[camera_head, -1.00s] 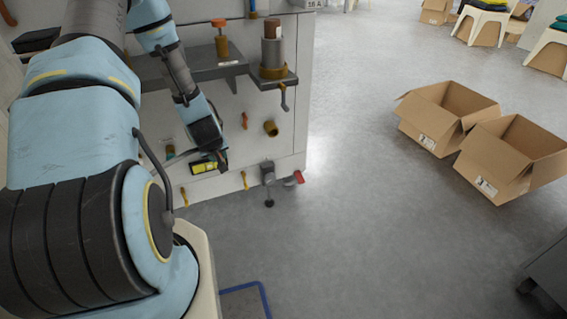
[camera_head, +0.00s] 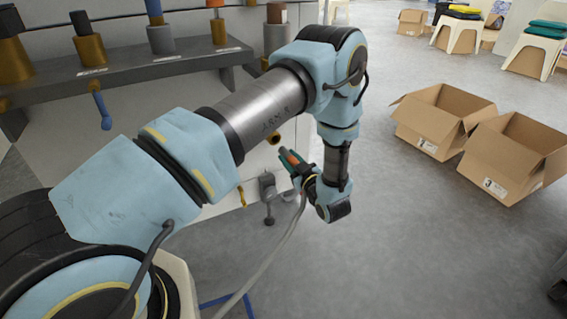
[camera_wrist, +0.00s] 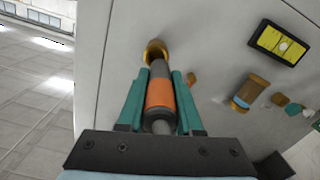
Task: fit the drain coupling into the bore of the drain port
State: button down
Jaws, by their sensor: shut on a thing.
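My gripper (camera_wrist: 160,105) has green fingers shut on the drain coupling (camera_wrist: 160,97), a dark grey cylinder with an orange band. In the head view my gripper (camera_head: 291,162) is in front of the machine's lower panel, and a grey hose (camera_head: 270,255) trails down from it. The brass drain port (camera_wrist: 155,51) is a ring on the pale panel, just beyond the coupling's dark tip. The tip overlaps the ring's near edge in the wrist view; I cannot tell whether they touch. The port (camera_head: 273,138) also shows in the head view, up and left of my gripper.
A grey valve (camera_head: 267,186) is low on the machine. Cardboard boxes (camera_head: 440,122) stand on the floor at right, with clear floor between.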

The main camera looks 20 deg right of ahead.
aim_at(284, 150)
jog(key=shift+s+d+r, duration=0.15)
jog(key=shift+s+d, duration=0.15)
jog(key=shift+s, duration=0.3)
jog(key=shift+w+a+b, duration=0.15)
jog(key=shift+w+b, duration=0.05)
jog(key=shift+w, duration=1.25)
jog(key=shift+w+a+b, duration=0.1)
jog(key=shift+w+b, duration=0.1)
jog(key=shift+w, duration=1.2)
jog(key=shift+w+a+b, duration=0.15)
jog(key=shift+w+b, duration=0.2)
jog(key=shift+w, duration=1.35)
jog(key=c, duration=0.5)
grip_release()
jog(key=s, duration=0.3)
jog(key=s+p, duration=0.1)
jog(key=s, duration=0.3)
jog(key=s+d, duration=0.1)
jog(key=s, duration=0.2)
jog(key=shift+s, duration=0.35)
